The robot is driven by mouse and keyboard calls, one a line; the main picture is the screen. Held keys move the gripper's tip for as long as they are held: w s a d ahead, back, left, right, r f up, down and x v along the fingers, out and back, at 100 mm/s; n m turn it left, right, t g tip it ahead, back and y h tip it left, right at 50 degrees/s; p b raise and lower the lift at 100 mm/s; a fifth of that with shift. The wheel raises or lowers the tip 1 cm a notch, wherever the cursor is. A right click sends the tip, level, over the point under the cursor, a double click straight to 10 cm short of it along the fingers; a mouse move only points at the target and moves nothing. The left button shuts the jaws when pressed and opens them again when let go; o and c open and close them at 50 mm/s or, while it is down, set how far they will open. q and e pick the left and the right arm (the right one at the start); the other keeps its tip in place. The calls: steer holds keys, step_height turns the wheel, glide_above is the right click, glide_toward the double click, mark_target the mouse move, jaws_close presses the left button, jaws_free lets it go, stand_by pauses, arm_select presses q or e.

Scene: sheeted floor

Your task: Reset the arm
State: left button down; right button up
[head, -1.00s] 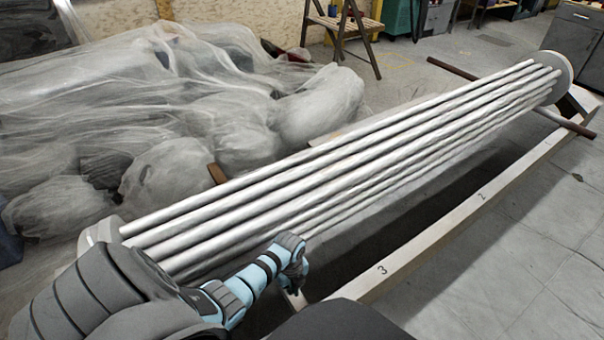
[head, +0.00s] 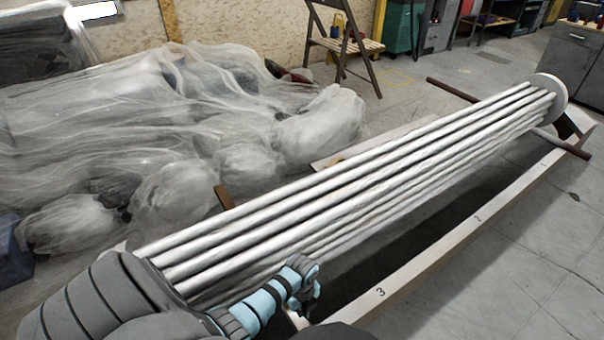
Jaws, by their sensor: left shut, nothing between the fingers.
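My left arm comes in from the lower left, grey at the shoulder with light blue and dark links. My left gripper (head: 305,303) hangs at the end of it, small and partly hidden by the wrist. It is shut and holds nothing visible. It is in front of the near end of a rack of long white tubes (head: 340,190), close to the pale beam below them. I cannot tell whether it touches either. My right gripper is not in view.
The tubes run to a round end plate (head: 550,92). A pale numbered beam (head: 440,248) lies along their right side. Heaps under clear sheeting (head: 120,130) fill the left. The floor at right (head: 480,300) is clear.

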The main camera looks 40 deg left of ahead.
arm_select(q)
steer(key=shift+r+p, duration=0.35)
steer(key=shift+r, duration=0.9)
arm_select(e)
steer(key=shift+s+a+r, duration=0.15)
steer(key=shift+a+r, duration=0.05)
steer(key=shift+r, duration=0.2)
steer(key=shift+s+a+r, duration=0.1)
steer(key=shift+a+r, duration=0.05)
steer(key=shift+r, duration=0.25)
